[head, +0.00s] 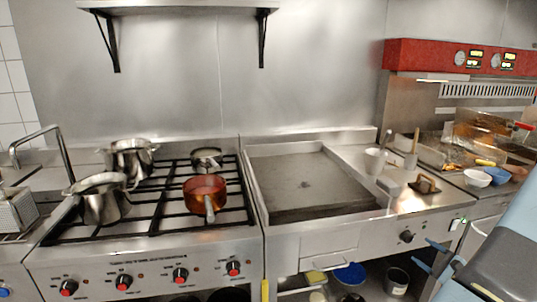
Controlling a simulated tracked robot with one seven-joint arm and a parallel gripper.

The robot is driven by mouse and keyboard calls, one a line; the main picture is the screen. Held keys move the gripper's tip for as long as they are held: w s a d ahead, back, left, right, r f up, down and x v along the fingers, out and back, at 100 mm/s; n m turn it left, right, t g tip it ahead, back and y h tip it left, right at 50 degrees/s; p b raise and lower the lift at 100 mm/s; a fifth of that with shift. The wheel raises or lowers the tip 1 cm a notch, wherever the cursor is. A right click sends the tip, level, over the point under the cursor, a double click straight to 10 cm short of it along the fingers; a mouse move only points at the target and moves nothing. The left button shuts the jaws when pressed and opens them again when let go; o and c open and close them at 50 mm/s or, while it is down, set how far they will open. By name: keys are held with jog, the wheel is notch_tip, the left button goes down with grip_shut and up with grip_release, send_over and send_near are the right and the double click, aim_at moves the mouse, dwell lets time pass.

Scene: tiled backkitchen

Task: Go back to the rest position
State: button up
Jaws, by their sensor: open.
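My gripper (428,256) is at the lower right of the head view, at the end of my arm coming in from the right edge. Its two blue fingers are apart with nothing visible between them. It shows in front of the right end of the griddle unit's front panel, near a black knob (406,237). I cannot tell how far it is from the panel.
A gas stove (150,246) with steel pots (107,202) and a copper pan (205,192) stands left. The flat griddle (300,182) is bare. Bowls (477,178) sit right. A lower shelf holds a blue bowl (350,273) and a metal container (396,281). A wall shelf (180,6) hangs above.

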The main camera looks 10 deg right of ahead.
jog(key=w+a+r+n+g+y, duration=0.1)
jog(key=a+r+n+g+y, duration=0.2)
jog(key=a+r+n+g, duration=0.75)
jog(key=a+r+n+g+y, duration=0.25)
jog(key=a+r, duration=0.55)
jog(key=a, duration=0.7)
jog(key=s+a+r+n+h, duration=0.5)
jog(key=s+r, duration=0.3)
jog(key=s+a+r+n+t+h, duration=0.1)
jog(key=s+a+r+n+h, duration=0.4)
jog(key=s+r, duration=0.2)
jog(key=shift+s+a+r+t, duration=0.3)
jog(key=shift+s+a+r, duration=0.05)
jog(key=shift+s, duration=0.25)
